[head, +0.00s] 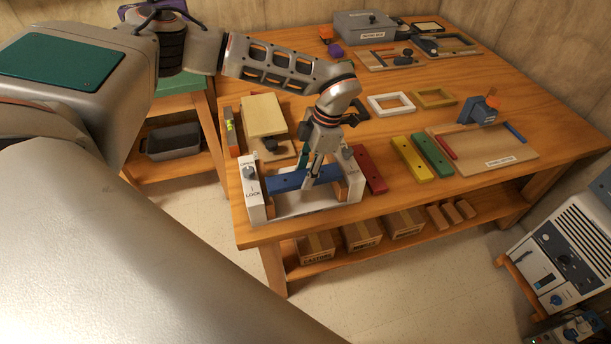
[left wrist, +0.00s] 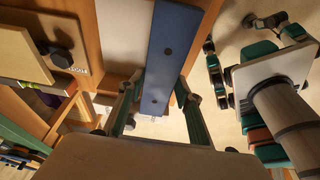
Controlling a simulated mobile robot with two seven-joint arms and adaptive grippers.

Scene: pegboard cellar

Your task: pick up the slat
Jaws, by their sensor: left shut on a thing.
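The blue slat (head: 285,181) lies level across the white fixture (head: 252,190) at the near left of the workbench. My left gripper (head: 311,180) reaches down from above and is shut on the slat toward its right end. In the left wrist view the slat (left wrist: 172,45) runs between the two teal fingers, with dark holes along its face. I cannot tell whether its ends still rest in the fixture. My right gripper (left wrist: 230,33) shows at the right of the left wrist view, its fingers spread apart and empty above the floor.
Red (head: 370,170), yellow (head: 408,158) and green (head: 433,155) slats lie right of the fixture. A tray (head: 513,160) with a blue-and-orange item lies further right. Cardboard boxes (head: 361,235) sit on the lower shelf.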

